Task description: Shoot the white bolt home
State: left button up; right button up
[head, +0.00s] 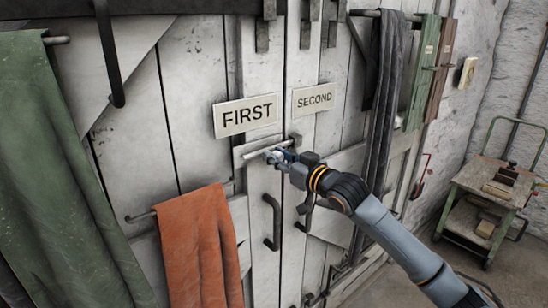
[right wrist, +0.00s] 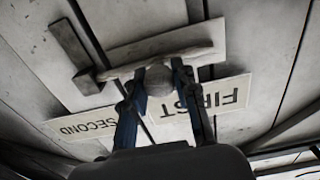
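The white bolt (head: 256,154) is a pale rod lying across a light backplate on the door, just below the FIRST sign. In the right wrist view the bolt (right wrist: 200,50) has a round grey knob (right wrist: 158,79). My right gripper (head: 275,157) is at the bolt; in its wrist view the fingers (right wrist: 158,72) stand on both sides of the knob and appear closed on it. The rod's left end there lies close to a dark keeper piece (right wrist: 87,83); I cannot tell whether it is inside. My left gripper is not in view.
The FIRST sign (head: 245,115) and SECOND sign (head: 313,98) are just above. Door handles (head: 271,222) stick out below. An orange cloth (head: 200,248) and a green cloth (head: 55,165) hang at left, a dark cloth (head: 384,100) at right. A trolley (head: 487,180) stands far right.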

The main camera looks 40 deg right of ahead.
jog(key=o, duration=0.4)
jog(key=shift+d+r, duration=0.1)
jog(key=shift+d, duration=0.2)
jog(key=shift+c, duration=0.2)
jog(key=shift+o, duration=0.2)
jog(key=shift+s+d, duration=0.15)
jog(key=shift+d, duration=0.1)
jog(key=shift+a, duration=0.25)
jog(key=shift+s, duration=0.4)
jog(key=s+d, duration=0.1)
jog(key=s, duration=1)
jog(key=shift+s+d, duration=0.1)
jog(key=shift+d, duration=0.05)
